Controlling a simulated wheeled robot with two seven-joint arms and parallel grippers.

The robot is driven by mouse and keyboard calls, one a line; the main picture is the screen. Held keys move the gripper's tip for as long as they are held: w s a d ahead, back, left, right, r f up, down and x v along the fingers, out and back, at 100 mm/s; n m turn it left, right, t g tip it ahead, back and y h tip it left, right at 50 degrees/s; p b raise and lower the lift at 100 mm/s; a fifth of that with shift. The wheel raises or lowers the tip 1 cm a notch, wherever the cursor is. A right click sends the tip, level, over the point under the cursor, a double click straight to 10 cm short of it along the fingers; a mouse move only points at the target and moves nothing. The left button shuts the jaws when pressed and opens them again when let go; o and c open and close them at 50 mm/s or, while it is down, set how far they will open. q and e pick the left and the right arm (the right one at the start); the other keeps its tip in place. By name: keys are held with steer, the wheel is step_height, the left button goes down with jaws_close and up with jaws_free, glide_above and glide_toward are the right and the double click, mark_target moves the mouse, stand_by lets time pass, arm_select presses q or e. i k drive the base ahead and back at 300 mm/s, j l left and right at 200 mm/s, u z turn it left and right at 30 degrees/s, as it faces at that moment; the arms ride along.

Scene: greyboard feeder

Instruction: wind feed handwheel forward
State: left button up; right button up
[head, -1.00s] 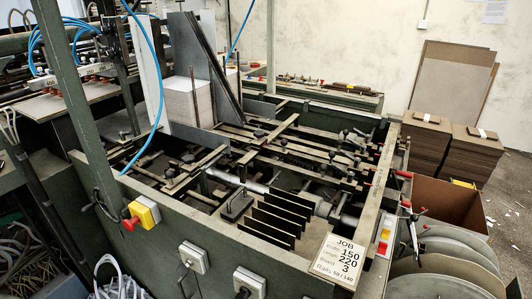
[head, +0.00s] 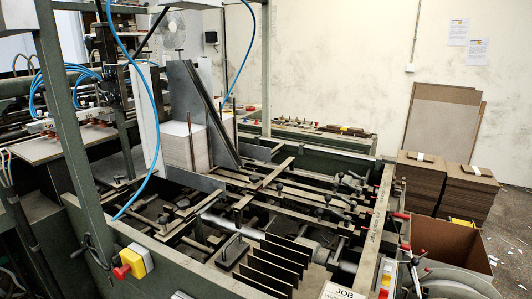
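A dark hand crank (head: 95,251), which may be the feed handwheel, sits on the green post at the left front of the machine. At the lower right, large grey discs (head: 455,284) stand outside the machine's right side, cut off by the bottom edge. A small dark fitting with arms (head: 414,262) stands just above them. I cannot tell for sure which of these is the feed handwheel. Neither of my grippers is in view.
The green feeder frame (head: 230,283) fills the front. A red-and-yellow stop button (head: 128,264) is on its near side. A white board stack (head: 186,147) stands in the feeder. Brown board stacks (head: 466,190) and an open brown box (head: 445,240) stand right.

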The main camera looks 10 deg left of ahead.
mark_target(93, 256)
steer(key=k+j, duration=0.1)
steer(key=j, duration=1.15)
steer(key=i+z, duration=0.05)
